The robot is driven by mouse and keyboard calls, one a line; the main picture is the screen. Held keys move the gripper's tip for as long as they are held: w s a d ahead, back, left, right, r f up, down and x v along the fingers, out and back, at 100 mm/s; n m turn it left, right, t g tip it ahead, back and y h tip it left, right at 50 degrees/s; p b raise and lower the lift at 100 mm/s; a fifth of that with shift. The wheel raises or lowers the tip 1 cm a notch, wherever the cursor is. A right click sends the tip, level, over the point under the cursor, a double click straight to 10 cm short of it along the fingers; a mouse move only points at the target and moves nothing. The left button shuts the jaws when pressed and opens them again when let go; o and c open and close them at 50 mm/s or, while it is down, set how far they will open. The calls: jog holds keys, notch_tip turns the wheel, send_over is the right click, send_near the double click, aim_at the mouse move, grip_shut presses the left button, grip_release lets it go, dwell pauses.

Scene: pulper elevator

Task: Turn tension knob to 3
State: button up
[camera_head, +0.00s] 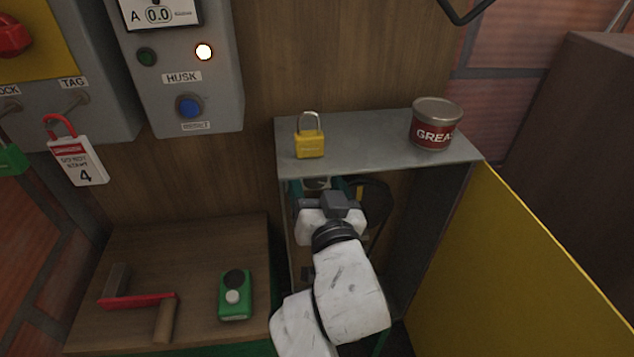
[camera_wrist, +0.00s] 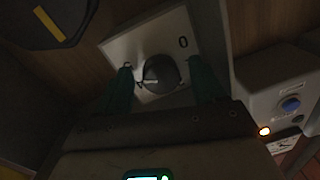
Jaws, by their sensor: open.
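The tension knob (camera_wrist: 161,72) is dark and round, on a pale square plate (camera_wrist: 122,48) in the wrist view. A "0" shows on the plate to the upper right of the knob. The knob's pointer direction is too dark to tell. My gripper (camera_wrist: 163,78) is open, with one teal finger on each side of the knob; I cannot tell whether they touch it. In the head view my gripper (camera_head: 320,186) reaches into the open cabinet (camera_head: 375,135), and my arm hides most of the plate and knob.
A yellow padlock (camera_head: 309,145) and a grease can (camera_head: 437,124) stand on the cabinet top. The yellow door (camera_head: 500,260) stands open on the right. A dark round part (camera_head: 377,200) sits beside my gripper.

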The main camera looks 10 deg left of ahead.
jog(key=shift+c, duration=0.4)
jog(key=c, duration=1)
jog(key=shift+o, duration=0.2)
jog(key=shift+n, duration=0.4)
jog(key=n+p, duration=0.1)
jog(key=n, duration=0.1)
jog(key=n+p, duration=0.1)
jog(key=shift+d+r+n, duration=0.15)
jog(key=shift+n, duration=0.25)
jog(key=n+p, duration=0.2)
jog(key=n, duration=0.2)
jog(key=shift+g+h, duration=0.3)
jog(key=n+p, duration=0.2)
jog(key=n, duration=0.3)
jog(key=shift+r+h, duration=0.1)
jog(key=shift+h, duration=0.2)
jog(key=shift+n+p, duration=0.75)
jog(key=shift+n, duration=0.95)
